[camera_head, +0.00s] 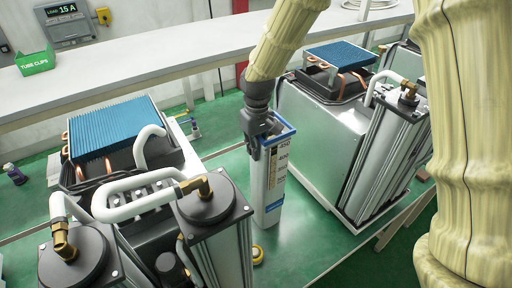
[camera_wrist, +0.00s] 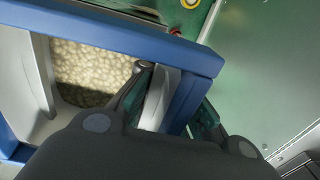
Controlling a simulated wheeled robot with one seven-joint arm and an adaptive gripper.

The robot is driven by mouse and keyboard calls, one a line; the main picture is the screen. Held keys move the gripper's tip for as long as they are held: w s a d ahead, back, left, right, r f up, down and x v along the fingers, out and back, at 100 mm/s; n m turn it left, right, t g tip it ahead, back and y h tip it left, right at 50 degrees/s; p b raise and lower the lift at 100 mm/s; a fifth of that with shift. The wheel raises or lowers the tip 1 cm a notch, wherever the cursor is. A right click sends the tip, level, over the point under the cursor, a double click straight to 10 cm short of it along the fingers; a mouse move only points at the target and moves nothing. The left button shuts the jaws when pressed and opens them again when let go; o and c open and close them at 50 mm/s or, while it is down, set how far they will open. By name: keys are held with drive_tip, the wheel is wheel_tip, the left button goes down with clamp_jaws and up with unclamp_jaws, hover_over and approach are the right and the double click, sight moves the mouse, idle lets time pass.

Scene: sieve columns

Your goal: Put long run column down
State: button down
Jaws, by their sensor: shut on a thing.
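The long run column (camera_head: 268,185) is a tall pale upright container with a blue rim and a printed scale on its side. It stands between the two machines in the head view, close above or on the green surface; I cannot tell whether its base touches. My gripper (camera_head: 264,147) is shut on its upper wall. In the wrist view, the column's blue rim (camera_wrist: 130,32) crosses the picture, with beige granules inside. One finger of my gripper (camera_wrist: 172,105) is inside the rim and the other outside.
A machine with a blue finned block (camera_head: 115,127) and white hoses stands left. Another machine (camera_head: 322,135) stands close on the right. A small yellow ring (camera_head: 258,254) lies by the column's base. A white shelf (camera_head: 180,62) runs behind. Green surface is clear in front right.

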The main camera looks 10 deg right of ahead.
drive_tip(key=shift+w, duration=0.1)
drive_tip(key=c, duration=2)
unclamp_jaws()
drive_tip(key=shift+f, duration=0.1)
drive_tip(key=o, duration=0.4)
drive_tip(key=shift+o, duration=0.2)
